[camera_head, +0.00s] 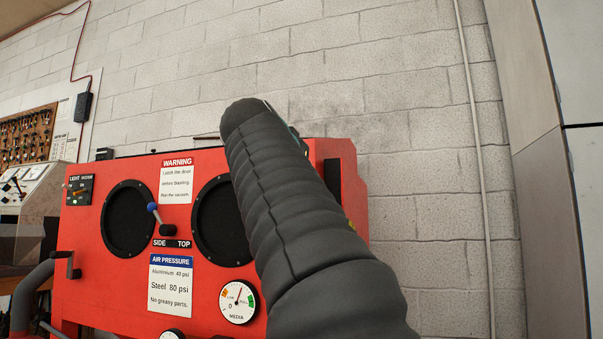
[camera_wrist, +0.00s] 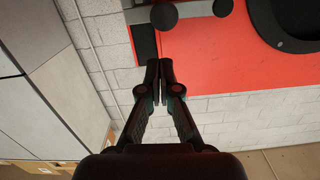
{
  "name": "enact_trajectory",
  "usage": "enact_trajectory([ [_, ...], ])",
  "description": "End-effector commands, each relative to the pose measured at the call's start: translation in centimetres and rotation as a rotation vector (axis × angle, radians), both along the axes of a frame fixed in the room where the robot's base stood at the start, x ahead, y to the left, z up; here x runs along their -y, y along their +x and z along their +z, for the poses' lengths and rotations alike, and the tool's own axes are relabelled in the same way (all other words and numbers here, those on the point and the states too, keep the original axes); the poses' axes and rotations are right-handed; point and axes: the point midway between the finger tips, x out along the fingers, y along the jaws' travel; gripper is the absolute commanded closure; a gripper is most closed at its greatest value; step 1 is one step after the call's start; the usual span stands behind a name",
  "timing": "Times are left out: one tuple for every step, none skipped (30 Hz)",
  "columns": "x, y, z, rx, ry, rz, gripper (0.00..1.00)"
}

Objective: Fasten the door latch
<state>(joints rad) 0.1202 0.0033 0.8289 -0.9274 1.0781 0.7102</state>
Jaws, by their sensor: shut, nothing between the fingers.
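The red blasting cabinet (camera_head: 120,272) stands against the wall, and my arm hides its right part in the head view. A red face of it also shows in the wrist view (camera_wrist: 200,60). A dark block (camera_wrist: 145,42) sits along that edge. My gripper (camera_wrist: 166,66) is shut and empty, its fingertips just short of the bar and apart from it in the picture. The head view hides my gripper.
Two round black ports (camera_head: 127,218) and a blue-knobbed lever (camera_head: 153,208) are on the cabinet front. Tall grey lockers (camera_head: 583,180) stand at the right. Bare block wall (camera_head: 425,170) lies between.

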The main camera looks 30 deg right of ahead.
Motion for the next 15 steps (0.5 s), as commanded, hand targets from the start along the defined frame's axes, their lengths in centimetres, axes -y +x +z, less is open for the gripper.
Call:
enact_trajectory([
  [0.0,-0.2,1.5,0.001,0.0,-0.001,1.0],
  [0.0,-0.2,1.9,0.001,0.0,-0.001,1.0],
  [-0.3,-0.5,1.9,0.001,0.0,0.001,1.0],
  [-0.9,-0.8,1.5,0.002,-0.002,0.004,1.0],
  [-1.3,-1.2,1.4,0.002,-0.001,0.004,1.0],
  [-1.9,-1.6,1.4,0.002,0.0,0.005,1.0],
  [-2.3,-1.9,1.5,0.003,-0.001,0.005,1.0],
  [-2.7,-2.1,1.5,0.003,-0.001,0.006,1.0],
  [-3.2,-2.5,1.6,0.002,0.0,0.006,1.0],
  [-3.6,-2.8,1.6,0.003,-0.001,0.007,1.0],
  [-4.0,-3.1,1.6,0.003,-0.001,0.008,1.0],
  [-4.5,-3.5,1.7,0.002,0.0,0.007,1.0],
  [-4.8,-3.7,1.7,0.001,-0.001,0.008,1.0],
  [-5.2,-4.0,1.7,0.002,-0.001,0.009,1.0],
  [-5.6,-4.4,1.8,0.001,-0.001,0.007,1.0],
])
